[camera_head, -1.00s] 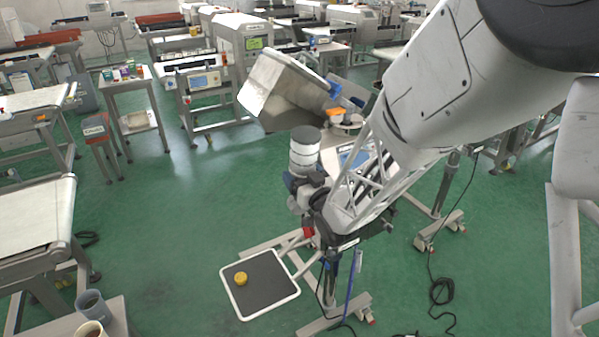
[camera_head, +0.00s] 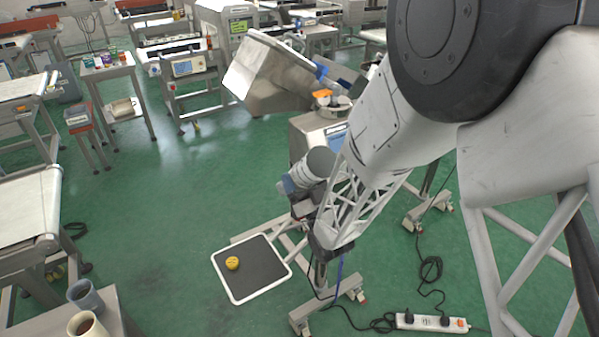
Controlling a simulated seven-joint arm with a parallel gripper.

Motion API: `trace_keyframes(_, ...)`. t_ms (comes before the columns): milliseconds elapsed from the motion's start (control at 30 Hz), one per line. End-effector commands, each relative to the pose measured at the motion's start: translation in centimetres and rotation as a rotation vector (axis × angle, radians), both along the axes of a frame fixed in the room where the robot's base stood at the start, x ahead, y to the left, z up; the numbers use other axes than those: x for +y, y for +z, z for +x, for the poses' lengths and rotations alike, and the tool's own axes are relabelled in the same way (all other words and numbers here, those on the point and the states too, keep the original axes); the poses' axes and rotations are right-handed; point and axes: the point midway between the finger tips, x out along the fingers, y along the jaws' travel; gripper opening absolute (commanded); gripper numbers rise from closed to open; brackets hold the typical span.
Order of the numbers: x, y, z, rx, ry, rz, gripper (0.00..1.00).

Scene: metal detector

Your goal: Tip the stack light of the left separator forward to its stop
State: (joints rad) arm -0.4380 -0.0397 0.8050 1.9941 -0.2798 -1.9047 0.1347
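The stack light (camera_head: 309,170) is a banded white and grey cylinder on the near side of a separator (camera_head: 306,130). It is tilted, with its grey end cap to the upper right and a blue part at its lower left. I cannot tell whether it rests at a stop. My gripper (camera_head: 308,208), below the white lattice of my arm, is close beside the lower part of the stack light. Its fingers are small and mostly hidden, so contact and opening are unclear.
A metal hopper (camera_head: 268,75) and an orange knob (camera_head: 322,95) sit above the separator. A black tray (camera_head: 268,291) with a yellow round object (camera_head: 232,263) is below left. A power strip (camera_head: 432,322) and cables lie on the floor.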

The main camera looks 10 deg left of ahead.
Motion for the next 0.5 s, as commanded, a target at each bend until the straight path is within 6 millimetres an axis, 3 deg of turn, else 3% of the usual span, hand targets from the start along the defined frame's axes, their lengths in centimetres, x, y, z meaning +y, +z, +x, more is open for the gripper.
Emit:
trace_keyframes(467,-0.16,-0.24,-0.18,-0.009,-0.001,0.01,0.34)
trace_keyframes(500,-0.17,-0.26,-0.18,-0.009,-0.001,0.01,0.81)
